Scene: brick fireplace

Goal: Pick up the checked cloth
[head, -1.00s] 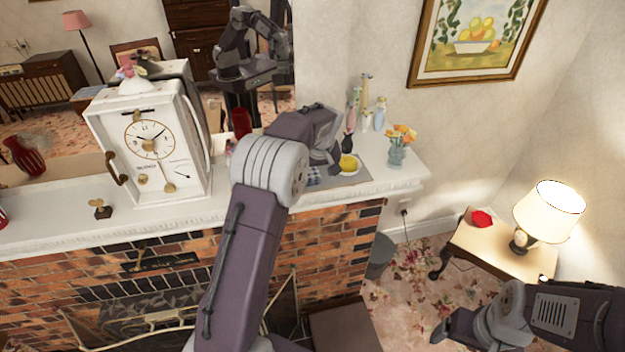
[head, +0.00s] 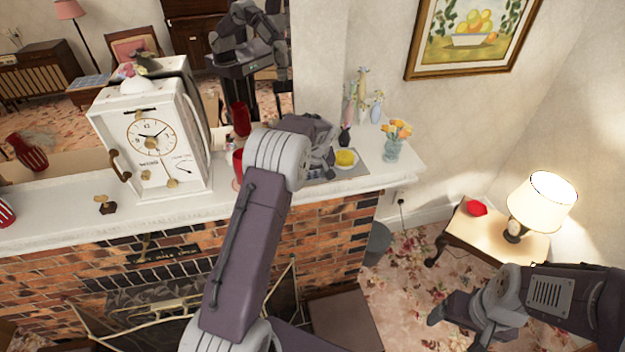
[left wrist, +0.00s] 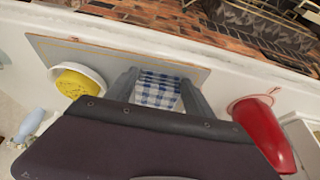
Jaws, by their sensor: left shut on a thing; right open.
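The blue-and-white checked cloth (left wrist: 158,90) lies between the two fingers of my left gripper (left wrist: 160,92) in the left wrist view. The gripper is shut on it, over the grey mat (left wrist: 120,50). I cannot tell whether the cloth still touches the mat. In the head view my left gripper (head: 322,158) is above the mantel beside the yellow item, and my arm hides the cloth. My right gripper (head: 455,322) is open and empty at the lower right, above the floor.
A white dish with a yellow item (head: 346,158) sits on the mat right of the left gripper. A red vase (left wrist: 262,130) stands close on the other side. The flower vase (head: 393,148) and white clock (head: 155,140) also stand on the mantel (head: 60,228).

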